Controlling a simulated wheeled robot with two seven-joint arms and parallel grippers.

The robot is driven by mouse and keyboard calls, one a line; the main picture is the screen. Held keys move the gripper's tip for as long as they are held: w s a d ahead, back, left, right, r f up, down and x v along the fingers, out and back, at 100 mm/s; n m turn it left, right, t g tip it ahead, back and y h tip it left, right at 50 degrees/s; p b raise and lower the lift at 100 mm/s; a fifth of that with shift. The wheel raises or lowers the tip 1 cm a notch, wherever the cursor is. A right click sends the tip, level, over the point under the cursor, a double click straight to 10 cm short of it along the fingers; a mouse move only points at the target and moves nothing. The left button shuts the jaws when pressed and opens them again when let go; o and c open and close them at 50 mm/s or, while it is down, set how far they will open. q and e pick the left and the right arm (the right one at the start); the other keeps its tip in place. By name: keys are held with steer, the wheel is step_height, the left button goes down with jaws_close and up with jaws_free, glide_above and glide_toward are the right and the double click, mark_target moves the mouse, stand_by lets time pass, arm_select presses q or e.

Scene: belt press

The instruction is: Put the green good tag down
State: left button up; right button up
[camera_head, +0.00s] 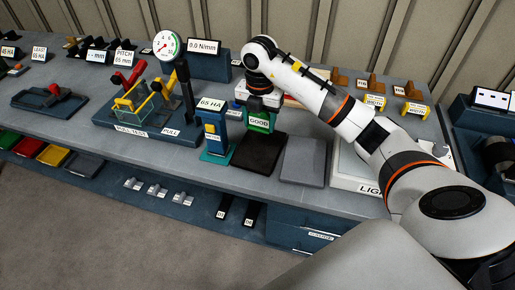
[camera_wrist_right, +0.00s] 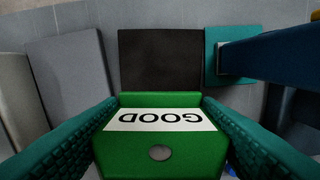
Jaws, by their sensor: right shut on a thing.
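The green good tag (camera_head: 259,121) has a white label reading GOOD. It hangs under my right gripper (camera_head: 262,104) in the head view, close to the far edge of a dark mat (camera_head: 258,152). In the right wrist view the green tag (camera_wrist_right: 160,144) sits between the two teal fingers of my right gripper (camera_wrist_right: 160,130), which are shut on it. The dark mat (camera_wrist_right: 160,58) shows just beyond the tag there. I cannot tell whether the tag touches the surface. My left gripper is not in view.
A blue and yellow gauge (camera_head: 212,130) on a teal base stands just left of the dark mat. A grey pad (camera_head: 303,160) lies to its right, then a white light box (camera_head: 352,172). A pull-test fixture (camera_head: 150,115) stands farther left. The bench front is clear.

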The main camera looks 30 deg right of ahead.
mark_target(259, 126)
steer(key=f, duration=0.4)
steer(key=shift+w+d, duration=0.1)
steer(key=shift+w, duration=0.1)
step_height(259, 126, down, 4)
steer(key=shift+s+r+p, duration=0.1)
steer(key=shift+r+p, duration=0.15)
steer(key=shift+p, duration=0.3)
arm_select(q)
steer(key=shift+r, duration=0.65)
arm_select(e)
steer(key=shift+f, duration=0.1)
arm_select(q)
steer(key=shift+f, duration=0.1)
arm_select(e)
steer(key=shift+f, duration=0.15)
steer(key=o, duration=1)
